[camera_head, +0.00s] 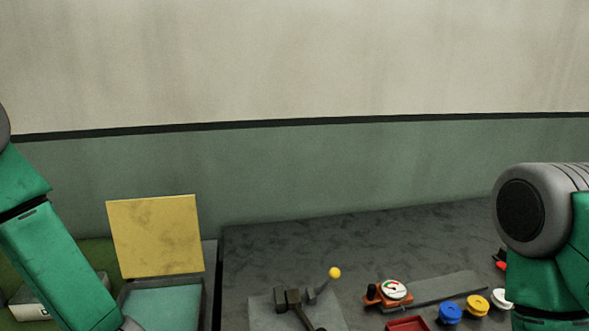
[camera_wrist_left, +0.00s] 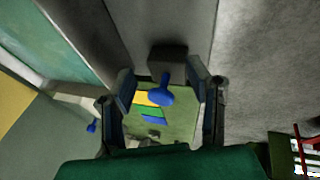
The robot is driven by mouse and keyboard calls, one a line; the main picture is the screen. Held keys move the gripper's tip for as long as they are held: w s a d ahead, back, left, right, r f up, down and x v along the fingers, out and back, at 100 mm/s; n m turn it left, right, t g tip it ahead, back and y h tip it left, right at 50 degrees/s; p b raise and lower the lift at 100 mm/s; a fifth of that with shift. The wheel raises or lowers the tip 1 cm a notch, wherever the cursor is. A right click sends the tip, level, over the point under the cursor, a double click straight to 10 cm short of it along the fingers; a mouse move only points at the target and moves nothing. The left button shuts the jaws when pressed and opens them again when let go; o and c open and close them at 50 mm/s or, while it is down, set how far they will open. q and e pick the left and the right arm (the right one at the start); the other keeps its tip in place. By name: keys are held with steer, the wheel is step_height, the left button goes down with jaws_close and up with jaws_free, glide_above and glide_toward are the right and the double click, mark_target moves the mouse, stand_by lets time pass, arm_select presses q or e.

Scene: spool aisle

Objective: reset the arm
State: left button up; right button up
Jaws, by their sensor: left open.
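My left arm (camera_head: 52,255) comes in from the left in the head view, and its gripper is below that picture's edge. In the left wrist view my left gripper (camera_wrist_left: 168,88) is open, its two dark fingers apart. A blue knob (camera_wrist_left: 160,94) on a dark grey block (camera_wrist_left: 167,62) shows between the fingers; I cannot tell whether it touches them. My right arm (camera_head: 545,235) shows at the right edge of the head view. Its gripper is out of view.
A dark worktop (camera_head: 380,240) carries a lever with a yellow ball (camera_head: 334,272), a gauge (camera_head: 396,290), a red tray (camera_head: 407,324) and blue (camera_head: 450,313), yellow (camera_head: 477,305) and white spools (camera_head: 500,298). A box with a raised yellow lid (camera_head: 155,236) stands beside my left arm.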

arm_select(q)
steer(key=s+d+f+m+g+h, duration=0.15)
steer(key=s+f+m, duration=0.25)
steer(key=s+m, duration=0.7)
steer(key=s+d+f+m+g+h, duration=0.1)
steer(key=s+d+f+m+h, duration=0.3)
steer(key=s+m, duration=0.7)
steer(key=w+f+y+b, duration=0.1)
steer(key=w+f+b, duration=0.2)
steer(key=f+b, duration=0.8)
steer(key=shift+w+a+f+t+b, duration=0.2)
steer(key=shift+w+f+t+b, duration=0.1)
steer(key=shift+w+t+b, duration=0.1)
steer(key=shift+d, duration=0.2)
steer(key=shift+a, duration=0.1)
